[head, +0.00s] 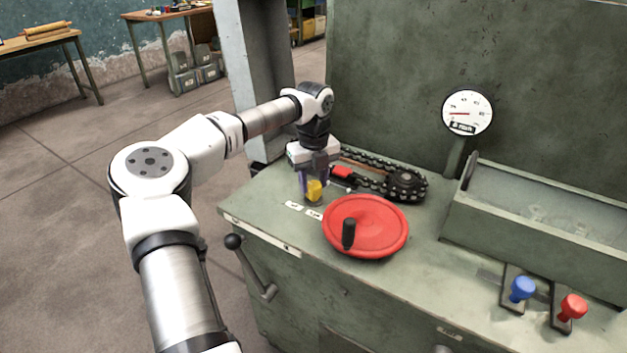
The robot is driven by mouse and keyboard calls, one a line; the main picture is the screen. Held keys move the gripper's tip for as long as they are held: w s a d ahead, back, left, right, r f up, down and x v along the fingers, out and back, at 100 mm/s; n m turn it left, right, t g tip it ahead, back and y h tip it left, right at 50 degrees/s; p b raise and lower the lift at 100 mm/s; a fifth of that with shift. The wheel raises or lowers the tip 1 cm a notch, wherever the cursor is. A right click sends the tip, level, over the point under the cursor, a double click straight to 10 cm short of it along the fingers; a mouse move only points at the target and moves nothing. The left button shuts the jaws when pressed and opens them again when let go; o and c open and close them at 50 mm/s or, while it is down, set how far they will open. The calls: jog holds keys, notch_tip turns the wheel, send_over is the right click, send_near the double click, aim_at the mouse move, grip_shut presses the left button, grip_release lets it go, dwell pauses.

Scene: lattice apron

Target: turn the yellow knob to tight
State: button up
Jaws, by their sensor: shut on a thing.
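The yellow knob (314,191) sits on the green bench top near its left end, just behind the red handwheel. My gripper (308,182) points down at the knob, with its fingers around it and shut on it. The fingers hide part of the knob's left and upper side. Two small white labels (294,206) lie on the bench in front of the knob; their lettering is too small to read. The knob's turn angle cannot be made out.
A red handwheel (366,226) with a black handle stands close in front. A chain and sprocket (406,185) lie behind. A gauge (467,112) and a trough (550,217) are to the right. Blue (522,289) and red (572,307) knobs and a black-balled lever (234,242) are at the front.

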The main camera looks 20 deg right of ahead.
aim_at(313, 184)
jog(key=o, duration=1)
jog(key=shift+r, duration=0.15)
notch_tip(313, 184, up, 14)
jog(key=shift+f+b, duration=0.2)
jog(key=shift+b, duration=0.3)
